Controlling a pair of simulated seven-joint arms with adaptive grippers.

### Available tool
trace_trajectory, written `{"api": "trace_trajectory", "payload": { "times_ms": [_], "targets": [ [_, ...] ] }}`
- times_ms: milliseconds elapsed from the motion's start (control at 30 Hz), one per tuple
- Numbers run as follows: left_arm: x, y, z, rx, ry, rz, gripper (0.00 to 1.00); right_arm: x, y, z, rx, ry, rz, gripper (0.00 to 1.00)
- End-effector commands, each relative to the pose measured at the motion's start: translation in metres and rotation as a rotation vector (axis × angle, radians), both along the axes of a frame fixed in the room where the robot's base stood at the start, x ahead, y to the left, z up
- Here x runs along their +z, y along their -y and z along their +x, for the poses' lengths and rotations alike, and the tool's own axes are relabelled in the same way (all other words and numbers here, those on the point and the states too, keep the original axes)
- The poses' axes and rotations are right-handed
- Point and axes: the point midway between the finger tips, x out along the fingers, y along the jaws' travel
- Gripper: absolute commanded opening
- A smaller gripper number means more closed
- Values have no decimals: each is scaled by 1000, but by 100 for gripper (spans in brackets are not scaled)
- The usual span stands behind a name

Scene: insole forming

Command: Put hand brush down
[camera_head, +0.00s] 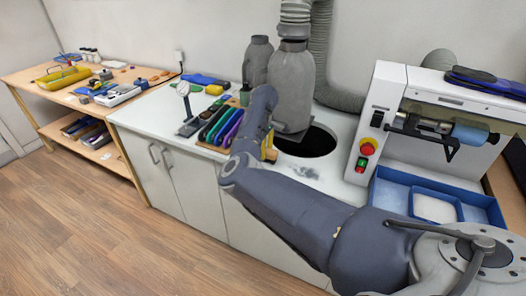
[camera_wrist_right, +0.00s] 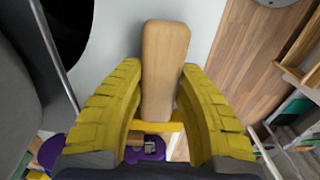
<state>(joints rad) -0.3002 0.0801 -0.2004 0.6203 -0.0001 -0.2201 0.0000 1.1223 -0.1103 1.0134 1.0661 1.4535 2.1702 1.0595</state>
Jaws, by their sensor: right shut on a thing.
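The hand brush (camera_wrist_right: 165,60) shows in the right wrist view as a light wooden handle between the yellow fingers. My right gripper (camera_wrist_right: 160,72) is shut on it. The bristles cannot be made out. In the head view my right arm reaches over the white counter (camera_head: 330,175), and only a bit of yellow finger of the right gripper (camera_head: 269,148) shows past the arm. The brush is hidden there, and whether it touches the counter cannot be told. My left gripper is out of view.
A round dark opening (camera_head: 318,142) lies in the counter below a grey suction pipe (camera_head: 291,85). Colored insoles (camera_head: 220,124) stand in a rack left of my arm. A grinding machine (camera_head: 400,95) and blue tray (camera_head: 385,190) are at right. A wooden bench (camera_head: 30,75) is far left.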

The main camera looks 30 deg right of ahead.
Motion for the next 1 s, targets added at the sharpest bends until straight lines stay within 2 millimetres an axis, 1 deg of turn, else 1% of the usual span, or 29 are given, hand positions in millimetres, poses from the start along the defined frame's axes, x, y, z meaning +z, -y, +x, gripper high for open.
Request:
{"api": "trace_trajectory", "payload": {
  "times_ms": [200, 233, 367, 600, 733, 867, 1000],
  "targets": [
    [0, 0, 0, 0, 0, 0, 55, -4, 0, 0, -1, 0, 0, 0],
    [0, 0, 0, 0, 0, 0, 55, -4, 0, 0, -1, 0, 0, 39],
    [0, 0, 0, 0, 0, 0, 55, -4, 0, 0, -1, 0, 0, 54],
    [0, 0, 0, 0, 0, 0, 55, -3, 0, 0, 0, 0, 0, 54],
    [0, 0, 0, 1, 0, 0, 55, 4, 0, 0, 0, 1, 0, 54],
    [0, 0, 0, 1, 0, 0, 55, 20, 0, 1, -1, 3, -1, 54],
    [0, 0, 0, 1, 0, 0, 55, 45, 0, 1, -2, 4, 0, 54]
  ]
}}
